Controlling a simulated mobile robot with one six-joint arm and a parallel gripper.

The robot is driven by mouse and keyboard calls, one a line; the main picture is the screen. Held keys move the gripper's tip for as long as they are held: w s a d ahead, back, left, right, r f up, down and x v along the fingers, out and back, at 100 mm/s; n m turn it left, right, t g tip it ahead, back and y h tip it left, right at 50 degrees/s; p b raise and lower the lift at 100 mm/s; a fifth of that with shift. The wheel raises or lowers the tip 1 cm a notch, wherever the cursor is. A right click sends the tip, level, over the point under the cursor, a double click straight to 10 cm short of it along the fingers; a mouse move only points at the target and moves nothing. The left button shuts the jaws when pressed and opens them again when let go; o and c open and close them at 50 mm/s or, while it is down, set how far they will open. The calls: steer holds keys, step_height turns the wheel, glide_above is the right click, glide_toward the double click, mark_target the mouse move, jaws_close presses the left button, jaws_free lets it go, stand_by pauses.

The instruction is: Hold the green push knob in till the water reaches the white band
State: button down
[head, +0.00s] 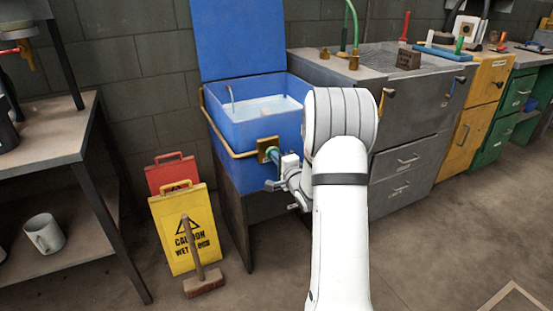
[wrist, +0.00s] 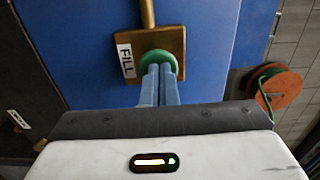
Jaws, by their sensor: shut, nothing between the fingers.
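A blue tank (head: 240,143) with its lid (head: 238,38) raised holds pale water (head: 268,107). I cannot clearly tell a white band from the water surface in the head view. A brass plate (wrist: 173,42) marked FILL is on the tank's front, and it also shows in the head view (head: 268,143). The round green push knob (wrist: 158,58) sits on this plate. My gripper (wrist: 160,70) is shut and empty, its fingertips at the knob's face and covering part of it. They appear to touch it. How far in the knob is cannot be told.
Yellow (head: 170,240) and red (head: 165,176) floor signs and a brush (head: 203,283) stand left of the tank. A grey cabinet (head: 400,100) stands to the right. A brass pipe (head: 216,135) runs along the tank. An orange reel (wrist: 283,88) shows at right in the wrist view.

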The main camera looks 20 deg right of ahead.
steer(key=s+p, duration=0.2)
steer(key=s, duration=1.1)
steer(key=shift+s+d, duration=0.2)
steer(key=shift+d, duration=0.2)
steer(key=shift+f, duration=0.1)
steer(key=s+a+r+n+g+h+p, duration=0.1)
steer(key=s+a+r+n+g+p, duration=0.2)
steer(key=r+p, duration=0.5)
steer(key=a+r+n+g+h+p, duration=0.2)
steer(key=a+r+n+g+p, duration=0.25)
steer(key=r, duration=0.45)
steer(key=s+a+r+n+g+y+p, duration=0.1)
steer(key=s+a+r+n+g+p, duration=0.3)
steer(key=s+r+p, duration=0.3)
steer(key=s+a+r+n+g+y+p, duration=0.1)
steer(key=s+a+r+n+g+p, duration=0.3)
steer(key=s+r, duration=0.5)
steer(key=s+a+n+p, duration=0.2)
steer(key=s+a+p, duration=0.1)
steer(key=s, duration=0.2)
steer(key=shift+s+a+r, duration=0.3)
steer(key=shift+s, duration=0.1)
